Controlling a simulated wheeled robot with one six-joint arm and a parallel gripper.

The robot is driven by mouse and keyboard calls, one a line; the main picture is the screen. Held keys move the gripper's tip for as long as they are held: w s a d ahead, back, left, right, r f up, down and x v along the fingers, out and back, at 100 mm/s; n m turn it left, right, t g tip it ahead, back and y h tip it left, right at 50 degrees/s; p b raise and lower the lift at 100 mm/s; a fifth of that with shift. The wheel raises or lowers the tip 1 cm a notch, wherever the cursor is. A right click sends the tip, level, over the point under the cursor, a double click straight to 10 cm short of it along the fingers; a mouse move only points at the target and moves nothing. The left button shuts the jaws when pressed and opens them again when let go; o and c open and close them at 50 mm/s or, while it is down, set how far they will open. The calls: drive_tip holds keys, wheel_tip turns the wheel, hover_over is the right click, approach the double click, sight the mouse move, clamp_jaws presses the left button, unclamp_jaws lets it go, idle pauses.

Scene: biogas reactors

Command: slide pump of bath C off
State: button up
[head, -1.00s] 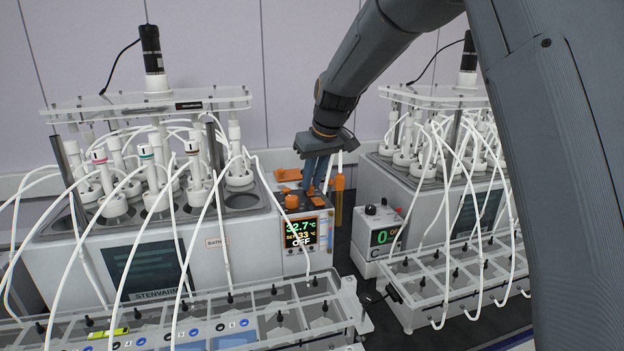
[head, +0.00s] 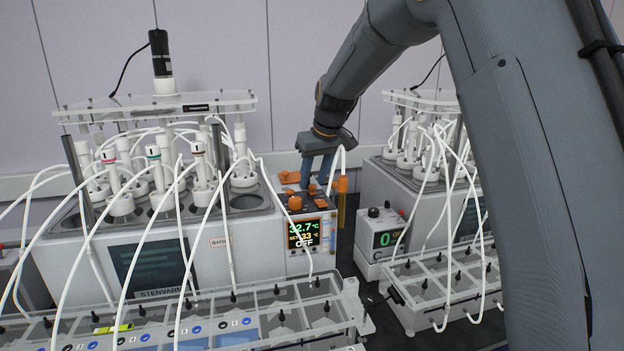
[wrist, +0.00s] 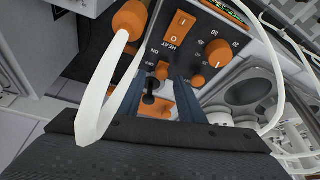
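The bath's control unit (head: 312,240) stands at the right end of the left bath, its display reading 32.7 °C, set 33 °C and OFF. The bath's name plate (head: 220,242) begins with BATH; its letter is not legible. My gripper (head: 318,182) reaches down onto the panel. Its fingers (wrist: 157,92) are apart, with the black lever between them; I cannot tell whether either finger touches it.
A large orange cap with a white tube (wrist: 129,18) stands close to the left finger. A small box with a green display (head: 381,238) and a second bath (head: 425,190) stand to the right. Clear racks (head: 290,310) and many white tubes fill the front.

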drive_tip(key=b+v, duration=0.2)
drive_tip(key=v, duration=0.6)
drive_tip(key=shift+b, duration=0.3)
